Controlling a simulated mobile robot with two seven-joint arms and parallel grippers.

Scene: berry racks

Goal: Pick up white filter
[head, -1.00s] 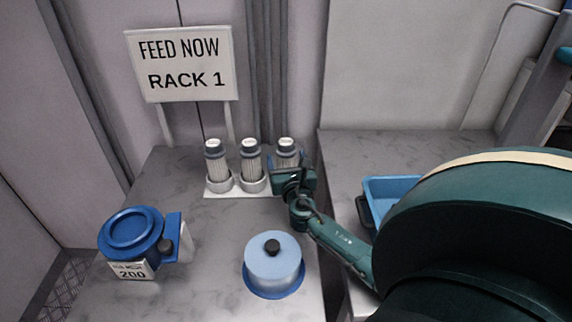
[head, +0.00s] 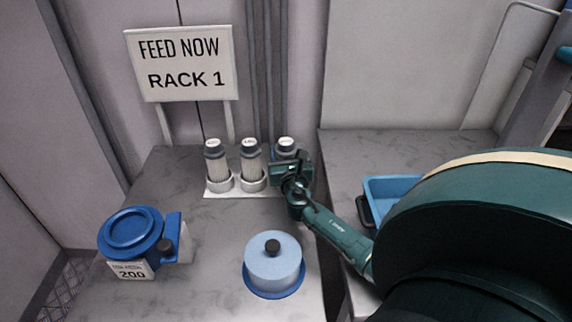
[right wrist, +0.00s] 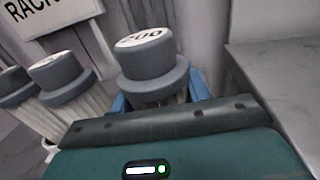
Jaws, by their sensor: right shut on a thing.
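Three white filters with grey caps stand in a row on a white rack (head: 236,193) at the back of the table: a left one (head: 216,164), a middle one (head: 251,162) and a right one (head: 285,145). My right gripper (head: 289,172) is at the right filter and shut on it, hiding most of its body. In the right wrist view the right filter's cap (right wrist: 148,62) rises just beyond the gripper, with partly readable print on its white top. The other two caps show to its left. My left gripper is not in view.
A sign (head: 180,64) reading "FEED NOW RACK 1" stands behind the filters. A blue round device (head: 132,232) marked 200 and a light blue lidded container (head: 273,264) are on the table. A blue tray (head: 392,187) sits on the right counter.

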